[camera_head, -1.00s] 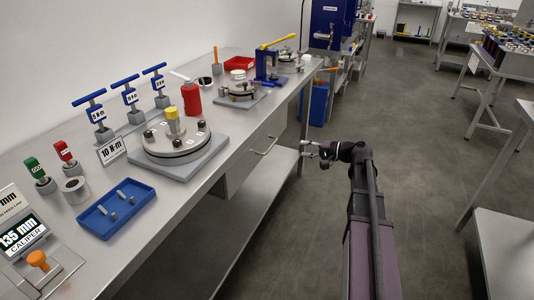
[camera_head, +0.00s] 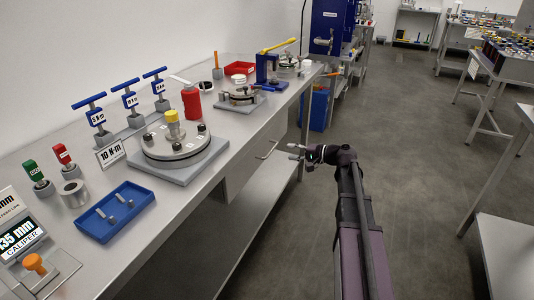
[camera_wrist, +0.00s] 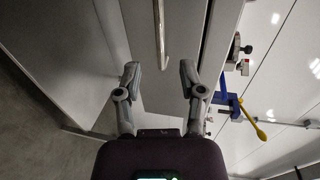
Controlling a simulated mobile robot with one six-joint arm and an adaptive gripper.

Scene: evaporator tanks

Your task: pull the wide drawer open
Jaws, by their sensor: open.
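The wide drawer (camera_head: 243,172) is set under the top of the long workbench, and its front looks flush with the bench. Its metal bar handle (camera_head: 267,149) is on the front; in the wrist view the handle (camera_wrist: 161,34) runs up and down near the top middle. My gripper (camera_head: 293,152) is just right of the handle in the head view, apart from it. In the wrist view my gripper (camera_wrist: 160,70) has its two fingers spread, one on each side of the handle's line. The handle lies beyond the fingertips, with nothing between the fingers.
The bench top (camera_head: 232,122) carries a round flanged fixture (camera_head: 178,147), a red bottle (camera_head: 192,103), a blue tray (camera_head: 115,211) and several tools. A lower shelf (camera_head: 250,215) runs below the drawer. The floor (camera_head: 420,150) right of my arm is clear up to other tables.

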